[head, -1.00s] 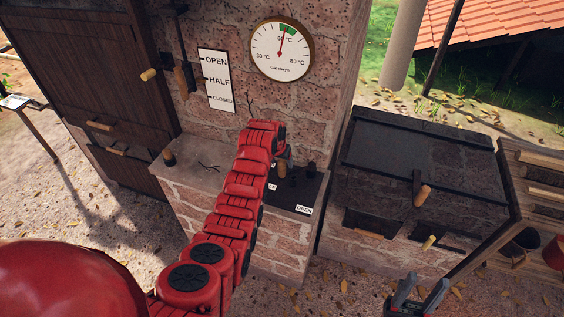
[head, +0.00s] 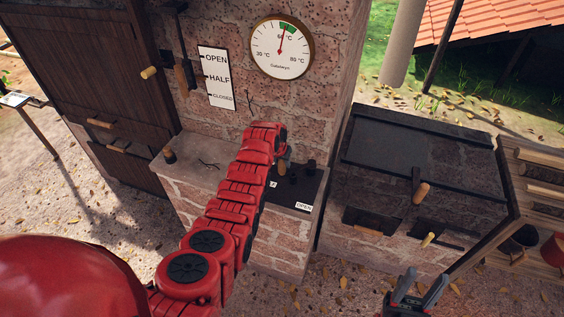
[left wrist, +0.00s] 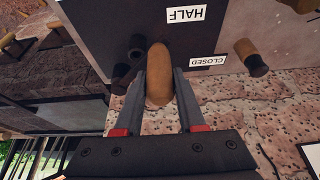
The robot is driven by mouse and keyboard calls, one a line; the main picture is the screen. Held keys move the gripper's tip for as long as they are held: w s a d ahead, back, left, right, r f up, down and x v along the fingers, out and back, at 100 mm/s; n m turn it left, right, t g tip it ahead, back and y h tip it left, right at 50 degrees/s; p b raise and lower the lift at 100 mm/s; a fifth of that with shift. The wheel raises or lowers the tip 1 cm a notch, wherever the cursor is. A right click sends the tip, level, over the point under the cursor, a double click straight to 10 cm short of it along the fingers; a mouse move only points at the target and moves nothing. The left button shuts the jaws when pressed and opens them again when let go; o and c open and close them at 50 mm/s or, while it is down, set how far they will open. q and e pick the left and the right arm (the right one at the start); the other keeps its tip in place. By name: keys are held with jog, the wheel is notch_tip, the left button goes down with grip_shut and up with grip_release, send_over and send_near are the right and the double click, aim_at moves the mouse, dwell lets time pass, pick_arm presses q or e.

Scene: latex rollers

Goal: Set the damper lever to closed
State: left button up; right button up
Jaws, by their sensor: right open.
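The damper lever's wooden handle (head: 283,167) stands over a dark plate (head: 310,190) on the brick ledge. The left wrist view shows the handle (left wrist: 158,70) between the fingers of my left gripper (left wrist: 160,72), which look closed against its sides. In that view the HALF label (left wrist: 185,14) and the CLOSED label (left wrist: 208,61) lie beside the handle. The OPEN label (head: 304,206) is at the plate's near end. My red left arm hides part of the plate and most of the gripper in the head view. My right gripper (head: 428,277) is open and empty at the bottom right.
A wall sign (head: 216,79) reads OPEN, HALF, CLOSED, beside a round gauge (head: 282,47). A dark stub (head: 169,155) stands on the ledge's left end. A dark-lidded brick box (head: 420,160) is to the right, with wooden shelves (head: 540,190) beyond it.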

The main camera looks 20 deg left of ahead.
pick_arm(q)
grip_shut()
dwell(1.0)
